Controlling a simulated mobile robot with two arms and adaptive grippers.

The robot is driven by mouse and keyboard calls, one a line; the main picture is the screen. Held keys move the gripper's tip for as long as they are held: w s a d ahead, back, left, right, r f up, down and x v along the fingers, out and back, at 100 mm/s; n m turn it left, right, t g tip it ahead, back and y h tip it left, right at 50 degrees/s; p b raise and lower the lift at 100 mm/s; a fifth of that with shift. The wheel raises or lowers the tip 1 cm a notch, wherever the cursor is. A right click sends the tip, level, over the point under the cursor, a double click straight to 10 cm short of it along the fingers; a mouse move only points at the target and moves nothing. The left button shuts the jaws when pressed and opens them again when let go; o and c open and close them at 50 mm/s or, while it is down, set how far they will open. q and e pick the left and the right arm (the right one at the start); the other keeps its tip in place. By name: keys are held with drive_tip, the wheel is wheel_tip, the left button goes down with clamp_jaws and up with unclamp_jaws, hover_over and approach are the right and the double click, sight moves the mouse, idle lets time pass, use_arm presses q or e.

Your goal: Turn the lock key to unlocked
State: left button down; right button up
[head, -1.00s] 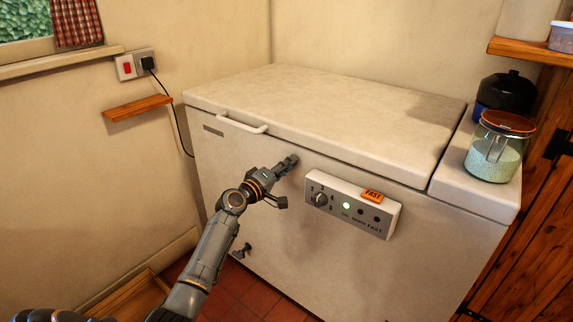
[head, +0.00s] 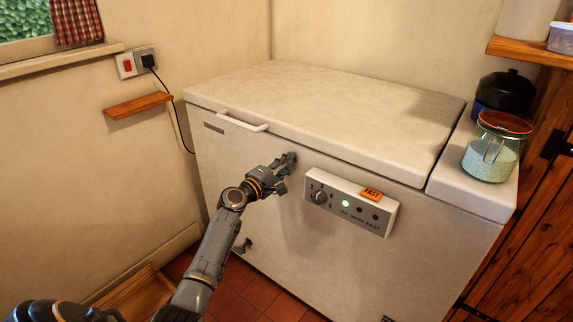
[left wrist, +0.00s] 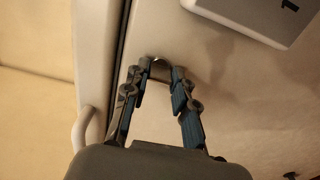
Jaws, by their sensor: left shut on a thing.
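The lock key (left wrist: 160,66) shows in the left wrist view as a small rounded metal bow at the front of the freezer, between my fingertips. My left gripper (head: 289,160) is at the freezer's front face, just below the lid edge and left of the control panel. It is shut on the key, with the two fingers on either side of the bow in the left wrist view (left wrist: 162,74). The key and the lock are hidden behind the fingers in the head view, and I cannot read the lock's position. My right gripper is not in view.
The white chest freezer (head: 300,250) has a closed lid (head: 320,110) with a handle (head: 243,122). A glass jar (head: 490,160) stands on the right.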

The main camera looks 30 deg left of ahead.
use_arm(q)
drive_tip(key=c, duration=1.1)
unclamp_jaws()
drive_tip(key=s, duration=0.8)
drive_tip(key=s+a, duration=0.1)
drive_tip(key=s, duration=0.3)
